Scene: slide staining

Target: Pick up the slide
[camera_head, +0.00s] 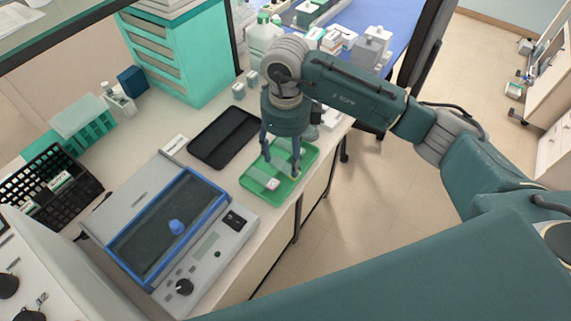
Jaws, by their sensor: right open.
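A green tray (250,186) lies on the bench near its front edge. A small slide (273,184) with a whitish and pink end lies in the tray, toward its near side; the rest of it is hard to make out. My right gripper (281,168) points down over the green tray with its fingers apart and nothing between them. The slide is just below and left of the right-hand finger. I cannot tell how high the fingertips are above the tray floor. My left gripper does not show.
A black tray (224,138) lies left of the green tray. A grey device with a blue-framed lid (152,235) stands nearer to me. Bottles (263,38) and small boxes stand behind my gripper. A teal drawer cabinet (208,60) stands at the back left. The bench edge drops off right of the green tray.

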